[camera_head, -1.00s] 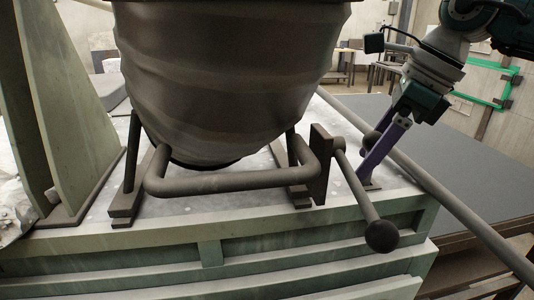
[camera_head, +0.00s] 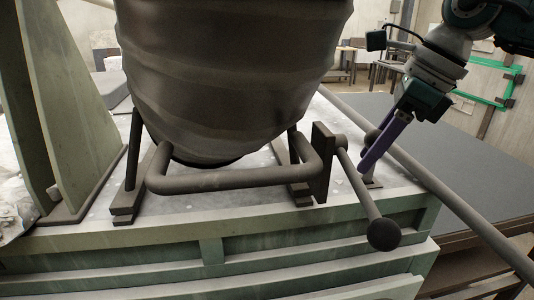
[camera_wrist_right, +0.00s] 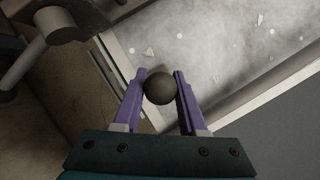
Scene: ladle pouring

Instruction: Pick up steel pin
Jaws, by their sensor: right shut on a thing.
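The steel pin's dark round head (camera_wrist_right: 159,88) sits between the two purple fingers of my right gripper (camera_wrist_right: 163,78) in the right wrist view. The fingers are shut on it. In the head view the pin's dark ball (camera_head: 372,136) shows beside my right gripper (camera_head: 366,163), at the right end of the green stand. The fingers hide most of the pin below its head, so I cannot tell whether it is lifted. My left gripper is in neither view.
A large dark ladle (camera_head: 230,80) stands on the green stand (camera_head: 200,222), with a bent bar (camera_head: 235,181) in front. A lever with a ball end (camera_head: 383,234) juts forward. A long rod (camera_head: 450,205) runs along the right side, beside a grey tabletop (camera_head: 480,165).

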